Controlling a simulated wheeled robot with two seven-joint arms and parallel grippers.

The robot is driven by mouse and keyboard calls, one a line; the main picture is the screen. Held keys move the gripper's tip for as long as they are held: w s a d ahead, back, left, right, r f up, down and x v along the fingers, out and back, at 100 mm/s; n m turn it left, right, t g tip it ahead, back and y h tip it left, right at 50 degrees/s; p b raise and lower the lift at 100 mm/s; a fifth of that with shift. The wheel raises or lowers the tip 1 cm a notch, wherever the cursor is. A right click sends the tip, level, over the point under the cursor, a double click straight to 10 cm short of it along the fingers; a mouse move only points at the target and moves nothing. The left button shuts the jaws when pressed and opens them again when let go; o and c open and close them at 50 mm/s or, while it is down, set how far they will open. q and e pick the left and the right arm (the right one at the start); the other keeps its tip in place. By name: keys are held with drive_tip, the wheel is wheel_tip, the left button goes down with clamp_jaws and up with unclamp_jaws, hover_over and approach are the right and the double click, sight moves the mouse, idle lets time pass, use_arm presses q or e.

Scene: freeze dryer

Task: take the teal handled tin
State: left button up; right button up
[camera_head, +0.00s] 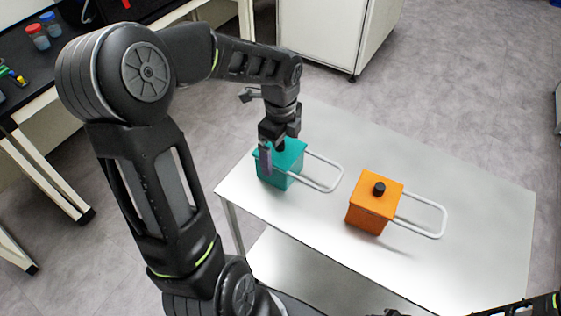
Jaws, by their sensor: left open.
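The teal tin (291,157) is a box with a black knob on top, partly hidden, and a white loop handle (326,173) reaching to the right. It stands at the left part of the metal table. My left gripper (272,155) is open and points down at the tin's top, by the knob. One finger shows in front of the tin's left side. I cannot tell whether the fingers touch it. My right gripper is not clearly seen; only dark parts of my right arm show at the lower right edge.
An orange tin (376,203) with a black knob and a white loop handle stands to the right of the teal one. The metal table (480,200) is bare on its right and back. A dark bench (60,75) with red- and blue-lidded jars is at the upper left.

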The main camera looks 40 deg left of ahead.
use_arm(q)
drive_tip(key=shift+c, duration=0.6)
drive_tip(key=c, duration=1.6)
